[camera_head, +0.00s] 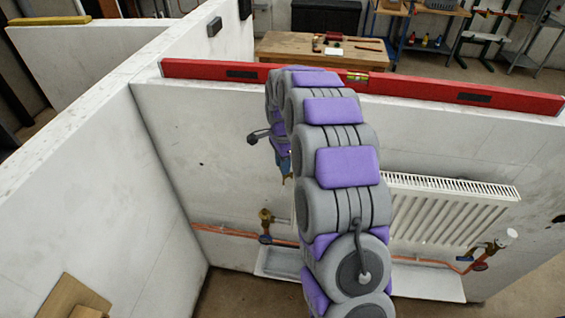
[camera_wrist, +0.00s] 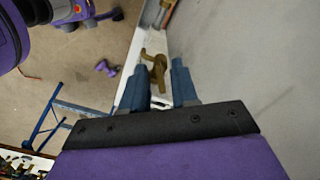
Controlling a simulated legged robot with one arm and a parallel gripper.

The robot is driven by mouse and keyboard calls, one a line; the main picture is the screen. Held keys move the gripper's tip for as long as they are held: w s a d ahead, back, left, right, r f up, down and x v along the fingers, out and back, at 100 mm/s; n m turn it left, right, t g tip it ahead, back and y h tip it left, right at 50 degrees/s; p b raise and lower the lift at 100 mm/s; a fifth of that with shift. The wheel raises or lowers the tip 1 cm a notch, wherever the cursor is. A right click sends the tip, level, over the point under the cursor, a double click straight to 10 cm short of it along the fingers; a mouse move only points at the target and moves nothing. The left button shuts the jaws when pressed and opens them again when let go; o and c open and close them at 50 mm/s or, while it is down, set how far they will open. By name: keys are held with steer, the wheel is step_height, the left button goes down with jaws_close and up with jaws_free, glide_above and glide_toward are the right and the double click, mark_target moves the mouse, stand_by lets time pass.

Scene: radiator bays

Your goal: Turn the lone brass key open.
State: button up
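In the head view my gripper (camera_head: 286,165) is partly hidden behind my arm, above and right of the key.
A white radiator (camera_head: 445,212) hangs on the wall at right, with another brass valve (camera_head: 490,250) and white cap at its right end. A red spirit level (camera_head: 430,87) lies along the wall top. A white side wall (camera_head: 80,160) closes the left. A wooden bench (camera_head: 290,48) stands behind.

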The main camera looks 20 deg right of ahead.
jaws_close()
steer(key=n, duration=0.5)
steer(key=shift+s, duration=0.1)
stand_by(0.4)
steer(key=shift+o, duration=0.7)
jaws_free()
step_height(320, 180, up, 17)
steer(key=shift+r+p, duration=0.15)
steer(key=shift+p, duration=0.2)
